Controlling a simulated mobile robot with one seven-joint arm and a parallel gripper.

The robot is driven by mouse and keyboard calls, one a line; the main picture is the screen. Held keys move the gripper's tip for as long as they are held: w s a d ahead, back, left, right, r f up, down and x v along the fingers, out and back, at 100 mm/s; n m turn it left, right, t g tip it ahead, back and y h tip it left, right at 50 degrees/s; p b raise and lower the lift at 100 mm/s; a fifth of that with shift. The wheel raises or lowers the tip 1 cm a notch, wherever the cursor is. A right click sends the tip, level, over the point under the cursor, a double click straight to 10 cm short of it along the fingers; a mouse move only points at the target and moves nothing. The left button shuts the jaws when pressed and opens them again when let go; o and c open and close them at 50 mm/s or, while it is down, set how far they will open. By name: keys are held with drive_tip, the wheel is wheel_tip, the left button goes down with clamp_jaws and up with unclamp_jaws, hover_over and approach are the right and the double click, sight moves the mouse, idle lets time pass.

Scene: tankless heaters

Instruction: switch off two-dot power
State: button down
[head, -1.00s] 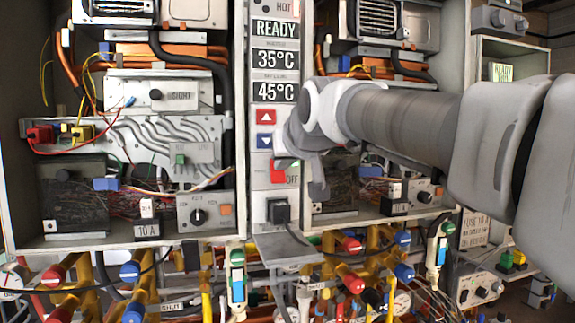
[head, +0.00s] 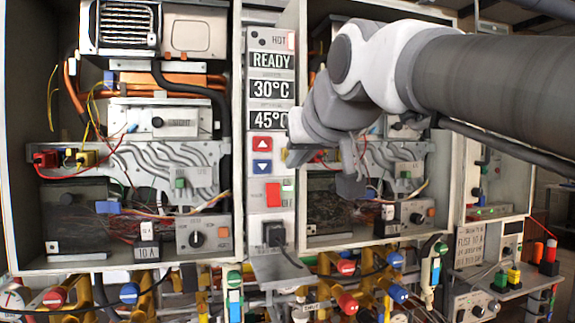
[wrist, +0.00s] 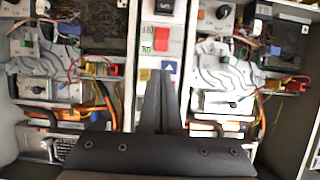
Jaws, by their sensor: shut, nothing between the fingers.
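A red rocker switch (head: 273,193) marked OFF sits on the narrow light panel (head: 259,222) between two heater cabinets. It also shows upside down in the wrist view (wrist: 162,40). A small green patch is beside its upper right. I cannot tell which way the rocker is tipped, nor clearly make out a two-dot mark. My gripper (wrist: 160,75) is shut and empty in the wrist view. Its tips overlap the panel by the blue arrow button (head: 262,167), short of the red switch in the picture. Contact cannot be told.
The panel displays (head: 271,88) read READY, 30°C and 45°C. A red arrow button (head: 262,145) is above the blue one. A black plug (head: 274,234) with a cable is below the switch. Open cabinets with wiring flank the panel, and coloured pipe valves (head: 129,293) stand below.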

sight(277, 202)
drive_tip(key=p, duration=0.2)
drive_tip(key=shift+d+r+p, duration=0.1)
drive_tip(key=shift+r+p, duration=0.05)
drive_tip(key=shift+p, duration=0.2)
drive_tip(key=shift+s+f+g+p, duration=0.15)
drive_tip(key=shift+f+g+p, duration=0.45)
drive_tip(key=shift+p, duration=0.5)
drive_tip(key=x, duration=1.4)
drive_tip(key=shift+d+p, duration=0.2)
drive_tip(key=shift+p, duration=0.2)
drive_tip(key=shift+f+b, duration=0.15)
drive_tip(key=shift+b, duration=0.15)
